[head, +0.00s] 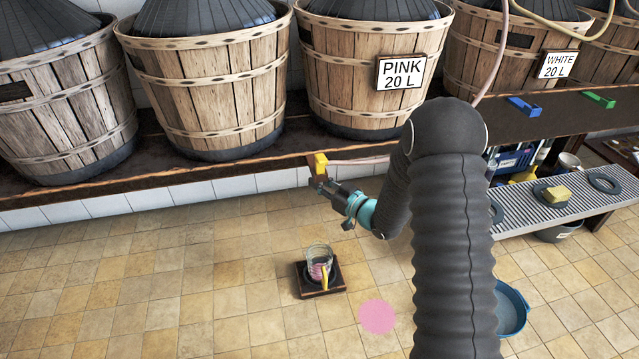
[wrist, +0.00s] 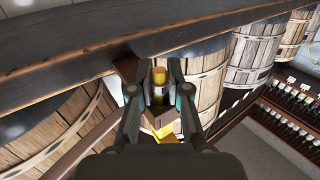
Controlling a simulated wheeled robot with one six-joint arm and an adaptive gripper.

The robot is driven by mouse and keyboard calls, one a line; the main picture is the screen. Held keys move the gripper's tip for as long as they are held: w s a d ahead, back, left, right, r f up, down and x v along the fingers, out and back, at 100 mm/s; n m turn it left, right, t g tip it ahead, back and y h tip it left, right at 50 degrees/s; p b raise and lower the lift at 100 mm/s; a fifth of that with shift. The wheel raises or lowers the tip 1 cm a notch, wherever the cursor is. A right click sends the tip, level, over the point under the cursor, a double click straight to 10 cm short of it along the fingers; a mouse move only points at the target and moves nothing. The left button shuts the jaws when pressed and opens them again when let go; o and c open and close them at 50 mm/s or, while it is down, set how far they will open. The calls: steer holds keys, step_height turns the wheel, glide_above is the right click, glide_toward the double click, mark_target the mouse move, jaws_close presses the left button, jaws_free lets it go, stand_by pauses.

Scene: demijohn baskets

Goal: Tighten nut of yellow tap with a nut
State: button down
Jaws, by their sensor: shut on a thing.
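The yellow tap (head: 320,162) sits at the front edge of the dark shelf, below the baskets. A pinkish hose runs right from it, behind my arm. My gripper (head: 322,182) is at the tap's lower front. In the wrist view, the fingers of my gripper (wrist: 160,84) are closed on both sides of a golden-yellow, rounded part with a pale band, which looks like the nut (wrist: 159,76). Another yellow piece of the tap (wrist: 165,132) shows lower, between the finger links. The fingers hide the sides of the nut, and its thread is not visible.
A glass jug (head: 320,261) with pink liquid stands on a dark square base (head: 322,292) on the floor below. A pink puddle (head: 379,316) lies to its right. A blue tub (head: 513,308) is partly behind my arm. A blue tap (head: 524,106) and green tap (head: 600,98) are on the shelf.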

steer(key=shift+a+f+m+t+h+b, duration=0.1)
steer(key=shift+f+m+t+h+b, duration=0.1)
steer(key=shift+m+t+h+b, duration=0.85)
steer(key=shift+r+t+h+b, duration=0.15)
steer(key=shift+t+h+b, duration=0.15)
steer(key=shift+b, duration=0.35)
steer(key=c, duration=1.1)
jaws_free()
steer(key=shift+s, duration=0.1)
steer(key=v, duration=1.2)
steer(key=shift+r, duration=0.1)
